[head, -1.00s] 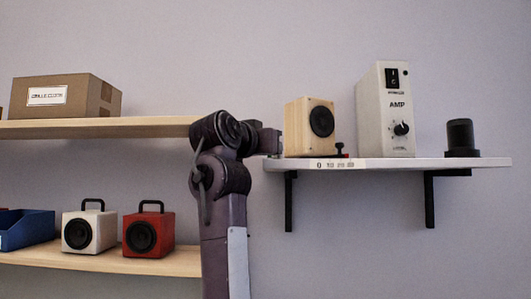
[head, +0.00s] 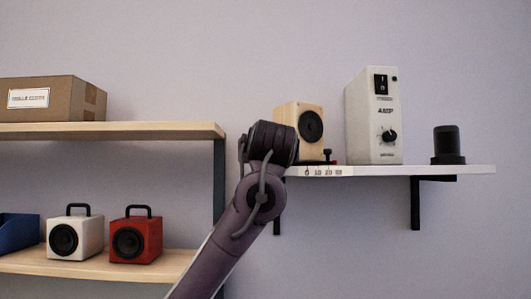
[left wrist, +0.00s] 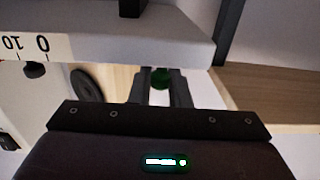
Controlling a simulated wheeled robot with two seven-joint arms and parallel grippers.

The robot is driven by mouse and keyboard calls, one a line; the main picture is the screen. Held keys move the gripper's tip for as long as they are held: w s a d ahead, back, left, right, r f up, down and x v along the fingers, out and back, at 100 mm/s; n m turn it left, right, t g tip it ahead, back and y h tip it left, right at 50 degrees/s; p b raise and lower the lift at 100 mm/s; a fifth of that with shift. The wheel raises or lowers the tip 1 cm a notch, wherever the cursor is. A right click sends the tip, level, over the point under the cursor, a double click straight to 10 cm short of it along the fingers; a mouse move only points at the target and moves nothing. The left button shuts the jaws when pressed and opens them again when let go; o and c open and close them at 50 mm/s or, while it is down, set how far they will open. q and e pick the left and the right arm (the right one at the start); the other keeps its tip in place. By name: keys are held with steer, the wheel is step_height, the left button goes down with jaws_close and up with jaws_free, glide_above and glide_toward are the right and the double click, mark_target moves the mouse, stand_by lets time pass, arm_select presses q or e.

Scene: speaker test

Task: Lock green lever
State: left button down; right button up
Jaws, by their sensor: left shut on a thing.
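In the head view my left arm covers the gripper and the lever at the left end of the white shelf (head: 400,170). A light wooden speaker (head: 291,114) stands on that shelf just behind my wrist. A small black knob with a red part (head: 327,155) is beside its base. My right gripper is not in view.
A white amp (head: 372,115) and a black cylinder (head: 448,145) stand farther right on the white shelf. The wooden shelves (head: 120,131) at left hold a cardboard box (head: 75,97), a white speaker (head: 75,237), a red speaker (head: 136,237) and a blue bin (head: 18,235).

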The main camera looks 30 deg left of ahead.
arm_select(q)
steer(key=shift+r, duration=0.15)
steer(key=c, duration=1.4)
jaws_free()
steer(key=shift+d, duration=0.1)
steer(key=shift+c, duration=0.2)
steer(key=shift+s, duration=0.1)
steer(key=shift+s+d+b, duration=0.2)
steer(key=shift+s+b, duration=0.1)
steer(key=shift+b, duration=0.05)
steer(key=b+v, duration=0.2)
steer(key=v, duration=0.5)
